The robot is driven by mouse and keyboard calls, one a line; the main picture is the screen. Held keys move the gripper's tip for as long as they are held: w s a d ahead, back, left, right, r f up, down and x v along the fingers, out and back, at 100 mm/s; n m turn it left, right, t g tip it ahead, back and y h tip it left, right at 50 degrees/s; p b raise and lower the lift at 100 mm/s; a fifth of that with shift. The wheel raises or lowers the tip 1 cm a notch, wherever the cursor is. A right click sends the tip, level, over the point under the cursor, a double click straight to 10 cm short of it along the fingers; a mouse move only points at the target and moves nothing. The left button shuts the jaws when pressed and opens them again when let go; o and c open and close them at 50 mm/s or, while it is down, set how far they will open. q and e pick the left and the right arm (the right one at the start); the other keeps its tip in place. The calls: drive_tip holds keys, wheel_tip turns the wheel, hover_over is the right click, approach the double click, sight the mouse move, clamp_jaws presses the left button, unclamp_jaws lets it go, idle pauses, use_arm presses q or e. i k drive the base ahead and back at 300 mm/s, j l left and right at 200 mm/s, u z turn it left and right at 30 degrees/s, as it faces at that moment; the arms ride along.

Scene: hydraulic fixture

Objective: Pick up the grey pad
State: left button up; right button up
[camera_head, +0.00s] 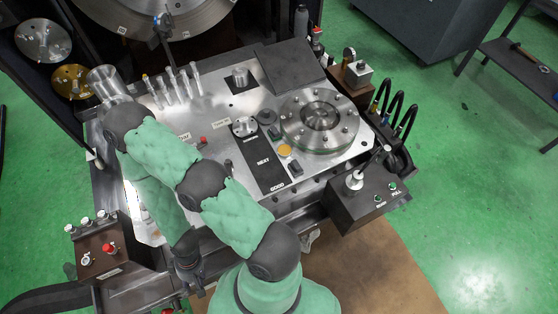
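A small dark grey round pad (267,117) lies on the metal plate, by the top end of a black labelled strip (262,160). A larger flat dark grey slab (290,66) lies at the plate's back edge; I cannot tell for sure which of the two is the grey pad. My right gripper (191,280) hangs at the front left, near the plate's front edge and well apart from both. Its fingers are small and dark, so I cannot tell whether they are open or shut. My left gripper is not in view.
A round bolted flange (319,118) stands right of the strip, with an orange-yellow disc (285,151) nearby. A black lever box (368,196) is at the right front and a red-button box (103,252) at the left front. Several upright pins (172,85) stand at the back left.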

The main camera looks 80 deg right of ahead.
sight(295, 169)
drive_tip(key=z, duration=1.6)
drive_tip(key=k+j+z, duration=0.1)
drive_tip(key=z, duration=0.75)
drive_tip(key=k+z, duration=0.15)
drive_tip(key=z, duration=0.25)
drive_tip(key=i, duration=0.25)
drive_tip(key=k+j+u, duration=0.1)
drive_tip(key=k+u, duration=0.15)
drive_tip(key=k, duration=0.15)
drive_tip(key=i+u, duration=0.15)
drive_tip(key=u, duration=0.25)
drive_tip(key=i+l+u, duration=0.1)
drive_tip(key=u, duration=0.3)
drive_tip(key=i+l+u, duration=0.1)
drive_tip(key=u, duration=0.35)
drive_tip(key=k+j+z, duration=0.1)
drive_tip(key=z, duration=0.35)
drive_tip(key=k+j+z, duration=0.1)
drive_tip(key=z, duration=0.35)
drive_tip(key=k+z, duration=0.1)
drive_tip(key=z, duration=0.35)
drive_tip(key=i+z, duration=0.15)
drive_tip(key=i, duration=0.2)
